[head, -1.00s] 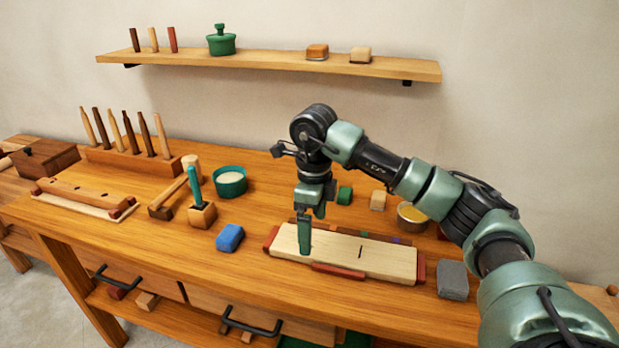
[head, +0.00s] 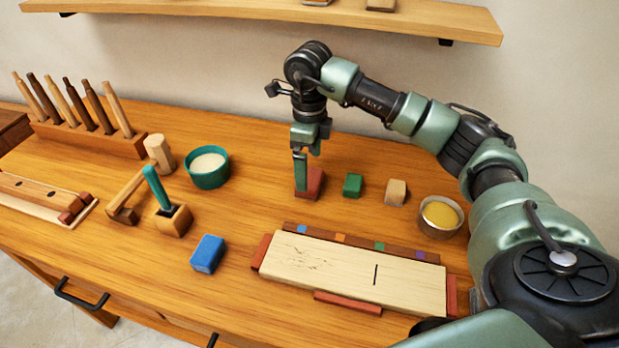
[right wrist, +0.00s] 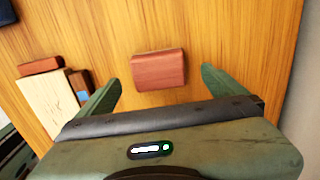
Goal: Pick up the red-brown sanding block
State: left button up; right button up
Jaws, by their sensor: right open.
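The red-brown sanding block (head: 314,183) lies on the bench, left of the green block. My right gripper (head: 302,182) points down at it in the head view, and a finger covers the block's left part. In the right wrist view the whole block (right wrist: 158,71) shows just beyond and between the two spread fingertips. My right gripper (right wrist: 160,85) is open, with bare bench visible on both sides of the block. I cannot tell its exact height above the bench. My left gripper is not in view.
A green block (head: 353,185), a tan block (head: 396,192) and a bowl of yellow stuff (head: 440,215) stand to the right. The pale board (head: 340,268) in its red-ended holder lies in front. A blue block (head: 208,254) and a teal bowl (head: 208,172) are left. Bench between is clear.

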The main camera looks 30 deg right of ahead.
aim_at(309, 177)
jog(key=f, duration=0.2)
jog(key=f+p, duration=0.1)
jog(key=shift+s+f, duration=0.2)
jog(key=shift+f, duration=0.7)
jog(key=c, duration=1.5)
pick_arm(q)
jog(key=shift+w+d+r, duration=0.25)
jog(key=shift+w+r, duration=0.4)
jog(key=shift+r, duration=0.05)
pick_arm(e)
jog(key=shift+w+r, duration=0.1)
jog(key=shift+r, duration=0.35)
pick_arm(q)
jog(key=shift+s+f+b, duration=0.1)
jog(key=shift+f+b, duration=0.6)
jog(key=shift+b, duration=0.05)
pick_arm(e)
notch_tip(309, 177, up, 9)
jog(key=shift+r, duration=0.15)
